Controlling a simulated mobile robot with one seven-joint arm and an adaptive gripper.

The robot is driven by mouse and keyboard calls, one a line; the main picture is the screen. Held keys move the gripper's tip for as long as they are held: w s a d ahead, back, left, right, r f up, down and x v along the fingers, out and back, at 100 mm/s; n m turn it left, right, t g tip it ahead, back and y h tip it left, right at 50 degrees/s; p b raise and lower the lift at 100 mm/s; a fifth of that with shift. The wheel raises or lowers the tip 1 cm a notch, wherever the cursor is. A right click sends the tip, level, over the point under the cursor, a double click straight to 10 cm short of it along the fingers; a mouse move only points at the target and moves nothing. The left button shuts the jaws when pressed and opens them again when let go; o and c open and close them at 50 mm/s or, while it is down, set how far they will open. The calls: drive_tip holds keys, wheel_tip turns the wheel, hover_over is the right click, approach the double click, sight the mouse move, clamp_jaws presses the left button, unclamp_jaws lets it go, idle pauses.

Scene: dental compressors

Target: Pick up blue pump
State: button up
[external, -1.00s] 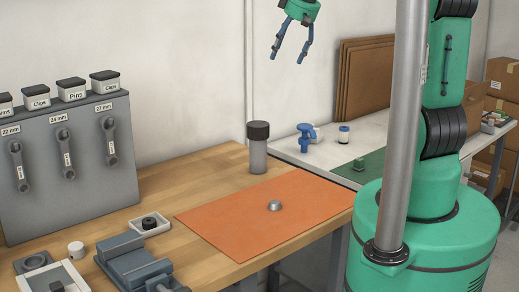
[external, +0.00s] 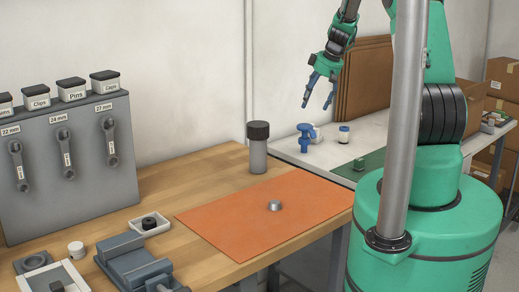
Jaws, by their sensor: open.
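The blue pump (external: 305,139) stands upright on the white table at the back, near that table's left end. My gripper (external: 317,107) is open and empty, pointing down. In the picture its fingertips are just above the blue pump and a little to its right. I cannot tell from this view how far apart they are in depth. Nothing covers the pump's front.
A white item partly hidden behind the pump and a small white jar with a blue band (external: 343,134) stand close by. A dark-lidded grey bottle (external: 258,148) stands left on the wooden bench. Brown boards (external: 365,82) lean on the wall behind.

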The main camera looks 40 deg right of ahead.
drive_tip(key=shift+d+f, duration=0.9)
drive_tip(key=shift+f, duration=0.15)
drive_tip(key=shift+f, duration=0.1)
hover_over(308, 137)
drive_tip(key=s, duration=0.1)
drive_tip(key=f, duration=0.4)
drive_tip(key=d+f, duration=0.1)
drive_tip(key=f, duration=0.2)
drive_tip(key=shift+s, duration=0.2)
drive_tip(key=shift+w+f, duration=0.15)
drive_tip(key=shift+f, duration=0.2)
drive_tip(key=shift+f, duration=0.15)
drive_tip(key=shift+x, duration=2.45)
drive_tip(key=shift+d, duration=0.1)
